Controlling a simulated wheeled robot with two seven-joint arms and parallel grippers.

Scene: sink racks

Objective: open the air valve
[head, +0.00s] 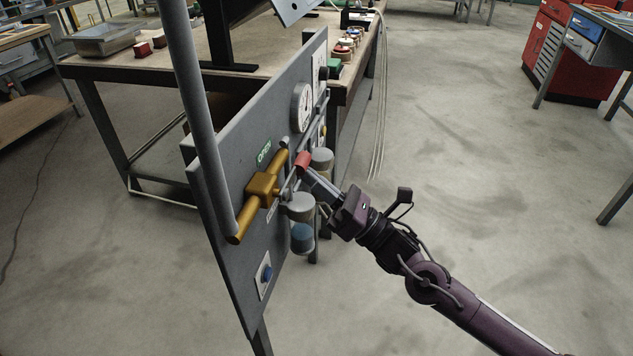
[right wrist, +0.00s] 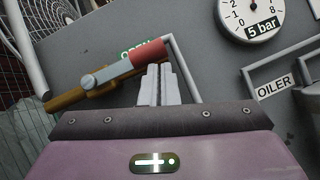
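The air valve has a brass body (head: 262,188) on a grey upright panel, in line with a pipe. Its grey lever ends in a red grip (head: 303,161); in the right wrist view the red grip (right wrist: 150,55) lies roughly along the pipe and partly covers the green OPEN label. The right wrist view shows the fingers (right wrist: 158,72) side by side; contact is unclear. My left gripper is out of view.
A pressure gauge (head: 301,107) sits on the panel past the valve, and reads on a 5 bar plate in the wrist view. Grey cups (head: 298,207) and a blue-bottomed bowl (head: 302,238) hang close below my gripper. A workbench (head: 275,65) stands behind.

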